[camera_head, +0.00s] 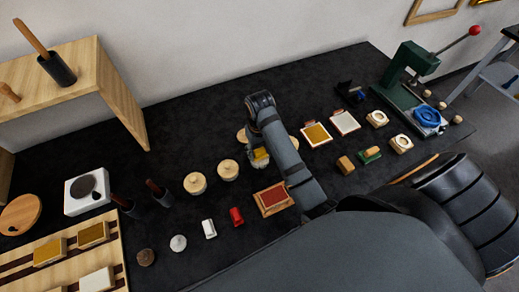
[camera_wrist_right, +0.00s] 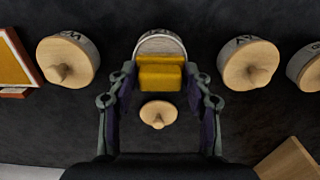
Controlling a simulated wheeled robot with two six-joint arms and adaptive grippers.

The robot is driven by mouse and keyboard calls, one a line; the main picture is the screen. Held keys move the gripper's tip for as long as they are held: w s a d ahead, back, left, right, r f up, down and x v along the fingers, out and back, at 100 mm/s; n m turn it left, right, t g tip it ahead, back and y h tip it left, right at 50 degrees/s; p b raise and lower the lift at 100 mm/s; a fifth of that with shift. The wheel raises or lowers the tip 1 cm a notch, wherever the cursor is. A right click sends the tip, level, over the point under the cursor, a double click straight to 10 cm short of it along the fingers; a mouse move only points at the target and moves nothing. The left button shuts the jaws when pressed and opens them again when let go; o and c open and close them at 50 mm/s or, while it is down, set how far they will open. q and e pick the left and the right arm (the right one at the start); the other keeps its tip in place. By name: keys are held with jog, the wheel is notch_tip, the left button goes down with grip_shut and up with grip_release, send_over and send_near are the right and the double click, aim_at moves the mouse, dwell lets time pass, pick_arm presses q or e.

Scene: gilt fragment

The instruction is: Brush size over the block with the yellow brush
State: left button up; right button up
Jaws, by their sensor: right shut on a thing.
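My right gripper (camera_head: 258,152) is shut on the yellow brush (camera_wrist_right: 160,72), which also shows in the head view (camera_head: 261,153). The brush is at an open, pale-rimmed pot (camera_wrist_right: 160,42); I cannot tell whether it touches the contents. A small round wooden lid with a knob (camera_wrist_right: 158,114) lies on the table behind the pot. A wood-edged block with a red top (camera_head: 273,197) lies in front of the pots, partly beside my right arm. I cannot tell if it is the task's block. My left gripper is not in view.
Lidded pots (camera_head: 195,183) (camera_head: 228,170) stand left of my gripper. Yellow and white panels (camera_head: 317,134) (camera_head: 345,122) lie to the right. A green press (camera_head: 410,75) stands at back right. A wooden rack (camera_head: 70,240) is at front left.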

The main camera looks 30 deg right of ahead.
aim_at(260, 150)
jog(key=shift+s+f+p, duration=0.1)
jog(key=shift+f+p, duration=0.05)
jog(key=shift+p, duration=0.2)
dwell(1.2)
notch_tip(260, 150, up, 7)
jog(key=p, duration=0.9)
jog(key=shift+r+p, duration=0.2)
jog(key=shift+p, duration=0.2)
jog(key=shift+f, duration=0.1)
